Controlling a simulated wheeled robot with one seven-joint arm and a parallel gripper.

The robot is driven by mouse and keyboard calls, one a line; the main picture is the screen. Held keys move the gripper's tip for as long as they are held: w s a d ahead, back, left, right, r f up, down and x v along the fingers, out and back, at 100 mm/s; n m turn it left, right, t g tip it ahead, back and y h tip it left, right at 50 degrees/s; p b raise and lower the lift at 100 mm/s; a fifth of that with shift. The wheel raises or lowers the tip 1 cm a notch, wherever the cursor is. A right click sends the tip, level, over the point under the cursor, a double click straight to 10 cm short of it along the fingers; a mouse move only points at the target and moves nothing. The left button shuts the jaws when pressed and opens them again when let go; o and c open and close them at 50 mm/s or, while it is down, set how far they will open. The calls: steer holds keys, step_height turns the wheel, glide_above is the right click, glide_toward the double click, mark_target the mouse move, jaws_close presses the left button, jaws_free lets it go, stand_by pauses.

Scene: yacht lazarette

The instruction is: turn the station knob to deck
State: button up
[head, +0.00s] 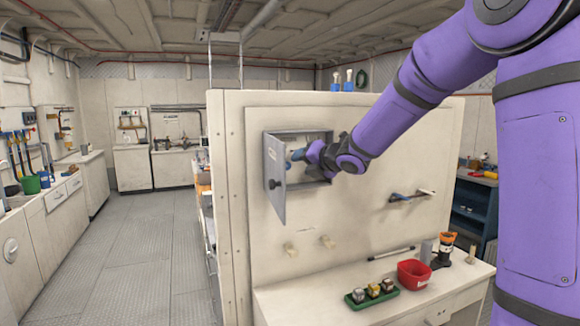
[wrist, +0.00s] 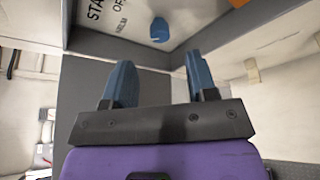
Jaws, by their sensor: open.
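A grey wall cabinet (head: 268,142) has its door (head: 275,185) swung open to the left. My gripper (head: 295,155) is at the cabinet's opening, with my purple arm coming in from the right. In the wrist view, a blue knob (wrist: 159,30) sits on a pale panel (wrist: 185,12) with dark printed lettering, partly cut off by the frame. My gripper (wrist: 159,68) is open, its two blue fingers apart and empty. The knob shows beyond the fingertips, between them in the picture, and looks clear of both. In the head view the knob cannot be made out.
Below the cabinet, a counter (head: 330,308) holds a red bin (head: 413,274), a green tray (head: 358,300) with small items, and an orange-topped tool (head: 443,250). Open floor (head: 130,250) lies at left.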

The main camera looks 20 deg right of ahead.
mark_target(289, 165)
steer(key=x, duration=0.7)
steer(key=shift+a, duration=0.1)
steer(key=c, duration=0.9)
